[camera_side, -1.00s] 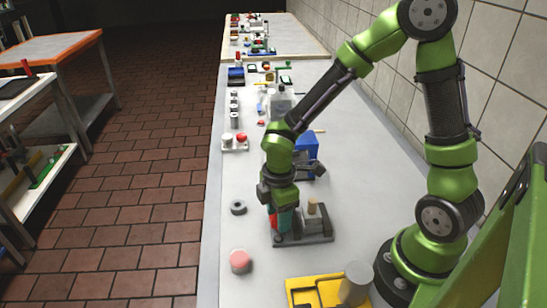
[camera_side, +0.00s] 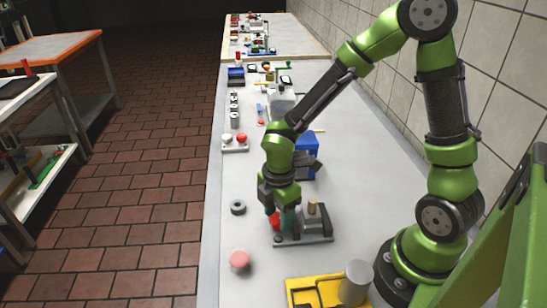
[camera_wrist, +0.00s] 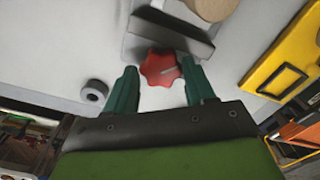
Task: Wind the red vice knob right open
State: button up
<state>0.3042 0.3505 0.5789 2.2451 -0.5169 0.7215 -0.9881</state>
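The red vice knob (camera_wrist: 160,69) is a lobed star shape at the end of the grey vice (camera_wrist: 168,38). My gripper (camera_wrist: 160,76) is open, with one green finger on each side of the knob. A gap shows between each finger and the knob; whether either touches it I cannot tell for sure. In the side view my gripper (camera_side: 281,213) points down at the left end of the vice (camera_side: 316,239), and the knob (camera_side: 274,220) shows partly behind a finger. A tan wooden cylinder (camera_side: 312,208) stands upright at the vice.
A yellow tray (camera_side: 303,291) with a grey cylinder (camera_side: 357,280) is in front. The bench's left edge is close.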

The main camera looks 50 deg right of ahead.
jog(key=shift+o, duration=1.1)
jog(key=shift+s, duration=0.2)
jog(key=shift+f, duration=0.1)
